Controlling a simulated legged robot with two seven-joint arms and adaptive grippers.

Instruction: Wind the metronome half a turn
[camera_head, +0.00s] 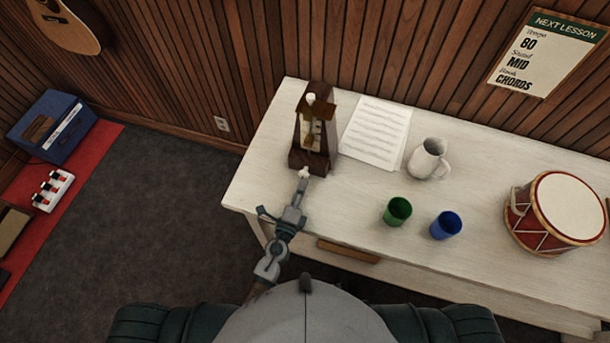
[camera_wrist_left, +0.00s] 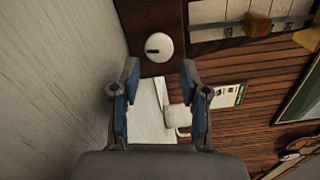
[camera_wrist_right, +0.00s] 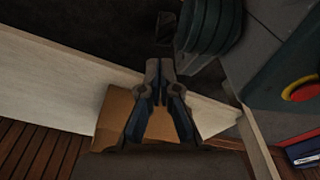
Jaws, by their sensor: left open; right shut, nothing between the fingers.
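The dark wooden metronome (camera_head: 311,135) stands upright near the left end of the white table. Its round white winding knob (camera_head: 303,173) is on the side facing me. In the left wrist view the knob (camera_wrist_left: 159,47) bears a short dark mark running from its middle to the left. My left gripper (camera_wrist_left: 160,68) is open and lined up with the knob, which appears between and just beyond the fingertips; I see no contact. My right gripper (camera_wrist_right: 160,66) is shut and empty, low by the table's front; the head view does not show it.
A music sheet (camera_head: 375,134), white jug (camera_head: 428,160), green cup (camera_head: 397,211), blue cup (camera_head: 446,225) and drum (camera_head: 555,214) stand right of the metronome on the white table (camera_head: 480,170). A brown panel (camera_head: 348,252) is at the table's front. A lesson sign (camera_head: 547,52) hangs behind.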

